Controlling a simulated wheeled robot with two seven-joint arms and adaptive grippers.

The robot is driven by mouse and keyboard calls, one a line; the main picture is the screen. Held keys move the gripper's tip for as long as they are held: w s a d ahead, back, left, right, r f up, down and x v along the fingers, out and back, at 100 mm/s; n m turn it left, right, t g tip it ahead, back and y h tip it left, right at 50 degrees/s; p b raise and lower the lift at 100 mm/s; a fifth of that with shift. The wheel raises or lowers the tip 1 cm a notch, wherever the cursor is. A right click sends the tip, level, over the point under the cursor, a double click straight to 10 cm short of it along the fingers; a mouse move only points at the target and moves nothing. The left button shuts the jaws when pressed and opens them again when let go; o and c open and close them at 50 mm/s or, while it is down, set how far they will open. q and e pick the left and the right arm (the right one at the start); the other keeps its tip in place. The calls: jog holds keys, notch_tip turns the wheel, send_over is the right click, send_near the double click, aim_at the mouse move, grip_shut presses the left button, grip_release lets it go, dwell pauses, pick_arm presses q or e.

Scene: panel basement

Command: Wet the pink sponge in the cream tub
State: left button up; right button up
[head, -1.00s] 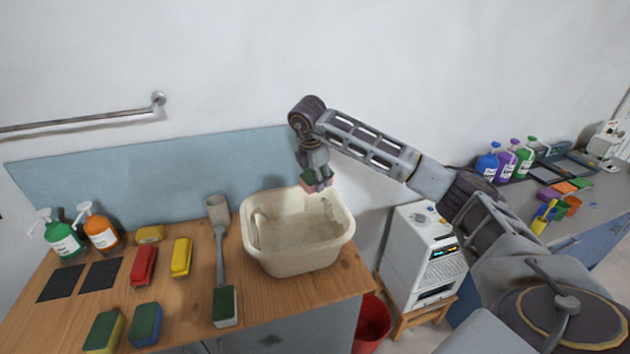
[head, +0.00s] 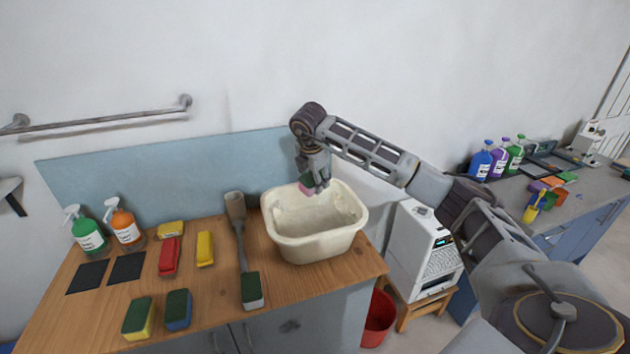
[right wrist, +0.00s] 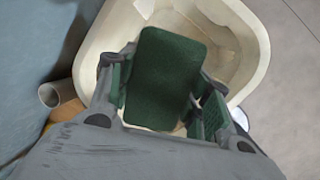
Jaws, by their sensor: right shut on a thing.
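The cream tub (head: 318,247) stands at the right end of the wooden counter, against the blue splashback. My right gripper (head: 313,188) is above the back part of the tub, pointing down. It is shut on the pink sponge (head: 304,188), whose pink side shows in the head view. In the right wrist view the sponge shows its dark green scouring face (right wrist: 165,78) between the fingers, with the tub (right wrist: 258,45) beneath and beyond it. Whether the sponge touches anything in the tub cannot be told. My left gripper is not in view.
Several sponges, a red brush (head: 169,257), a yellow brush (head: 205,249) and two spray bottles (head: 88,237) stand farther left. A red bucket (head: 378,318) and white machine (head: 425,250) are right of the counter.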

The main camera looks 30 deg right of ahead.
jog(key=shift+w+a+n, duration=0.1)
jog(key=shift+a+n, duration=0.2)
jog(key=shift+w+d+n+t, duration=0.1)
jog(key=shift+w+n+t, duration=0.1)
jog(key=shift+n+t, duration=0.15)
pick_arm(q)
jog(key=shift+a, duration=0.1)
pick_arm(e)
jog(key=shift+t, duration=0.25)
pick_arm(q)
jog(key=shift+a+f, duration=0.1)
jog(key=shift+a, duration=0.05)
pick_arm(e)
jog(key=shift+f, duration=0.2)
